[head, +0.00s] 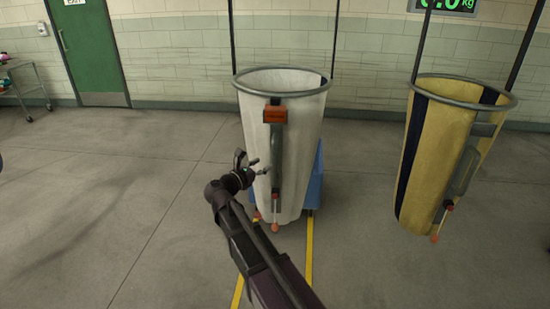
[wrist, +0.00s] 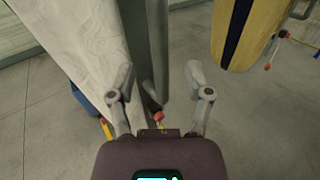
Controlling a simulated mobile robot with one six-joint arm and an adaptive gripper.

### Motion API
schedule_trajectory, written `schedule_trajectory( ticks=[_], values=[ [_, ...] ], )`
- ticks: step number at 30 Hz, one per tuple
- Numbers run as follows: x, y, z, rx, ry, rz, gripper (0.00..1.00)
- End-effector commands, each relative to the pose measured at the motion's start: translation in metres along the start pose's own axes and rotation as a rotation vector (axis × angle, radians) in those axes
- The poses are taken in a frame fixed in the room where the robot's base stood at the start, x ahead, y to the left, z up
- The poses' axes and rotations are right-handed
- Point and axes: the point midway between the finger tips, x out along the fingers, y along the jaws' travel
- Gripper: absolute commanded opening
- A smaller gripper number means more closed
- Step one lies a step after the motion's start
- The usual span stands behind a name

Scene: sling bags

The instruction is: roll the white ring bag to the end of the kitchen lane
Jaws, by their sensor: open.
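The white ring bag (head: 300,140) hangs upright from a grey ring in the middle of the head view. A dark vertical strip runs down its front, with an orange-brown block (head: 275,115) at the top and a red-tipped end low down. My gripper (head: 259,167) is open and empty in front of the bag, just left of the strip. In the wrist view the white bag (wrist: 95,45) fills the upper left. My fingers (wrist: 159,84) show either side of the dark strip and a red tip (wrist: 158,117); I cannot tell whether they touch.
A yellow bag (head: 428,150) with dark stripes hangs at the right. A blue container (head: 318,185) stands behind the white bag. Yellow floor lines (head: 309,250) run beneath it. A green door (head: 88,50) and a trolley (head: 30,90) are at the far left. The left floor is clear.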

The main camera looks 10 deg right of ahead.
Motion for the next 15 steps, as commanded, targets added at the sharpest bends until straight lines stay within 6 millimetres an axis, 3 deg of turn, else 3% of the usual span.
schedule_trajectory(
  ticks=[6, 15],
  values=[
    [0.033, 0.001, 0.000, 0.000, 0.000, -0.001, 0.65],
    [0.060, 0.001, 0.000, 0.000, 0.000, 0.000, 0.65]
  ],
)
